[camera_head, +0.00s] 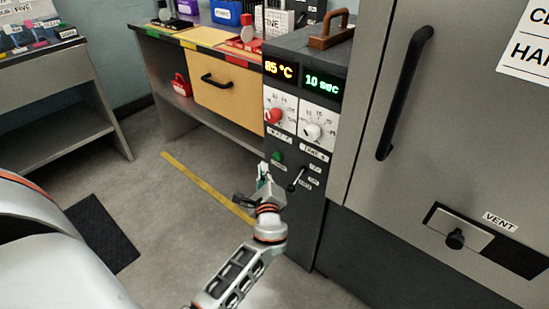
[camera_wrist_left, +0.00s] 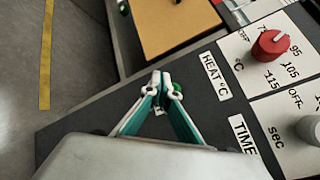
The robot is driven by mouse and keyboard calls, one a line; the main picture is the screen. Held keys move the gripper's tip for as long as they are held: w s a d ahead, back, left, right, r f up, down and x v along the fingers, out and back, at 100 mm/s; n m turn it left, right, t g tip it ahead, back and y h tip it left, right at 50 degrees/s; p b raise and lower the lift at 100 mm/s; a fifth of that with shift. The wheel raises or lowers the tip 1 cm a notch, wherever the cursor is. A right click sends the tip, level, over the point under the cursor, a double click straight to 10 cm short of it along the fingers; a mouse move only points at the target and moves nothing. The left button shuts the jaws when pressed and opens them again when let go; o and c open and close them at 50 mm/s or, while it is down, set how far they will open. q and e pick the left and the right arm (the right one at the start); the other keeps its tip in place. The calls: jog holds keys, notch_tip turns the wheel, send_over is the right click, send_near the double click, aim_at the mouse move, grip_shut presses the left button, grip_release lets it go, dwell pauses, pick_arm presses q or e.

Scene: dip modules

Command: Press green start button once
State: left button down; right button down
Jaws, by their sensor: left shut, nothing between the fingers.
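The green start button (camera_head: 277,157) is on the front of the dark control panel (camera_head: 306,215), below the red and white knobs. In the left wrist view the green button (camera_wrist_left: 178,91) shows just right of my fingertips and is partly hidden by them. My left gripper (camera_head: 264,170) is just below and left of the button in the head view. Its fingers (camera_wrist_left: 160,82) are shut with nothing between them. I cannot tell whether they touch the button. My right gripper is not in view.
Above the button are the red HEAT knob (camera_head: 273,115), the white TIME knob (camera_head: 312,132), an orange °C display (camera_head: 279,70) and a green "10 sec" display (camera_head: 322,85). A small black lever (camera_head: 296,180) is right of my gripper. A workbench (camera_head: 170,118) stands behind left.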

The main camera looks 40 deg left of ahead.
pick_arm(q)
jog(key=shift+s+a, duration=0.1)
jog(key=shift+s, duration=1.05)
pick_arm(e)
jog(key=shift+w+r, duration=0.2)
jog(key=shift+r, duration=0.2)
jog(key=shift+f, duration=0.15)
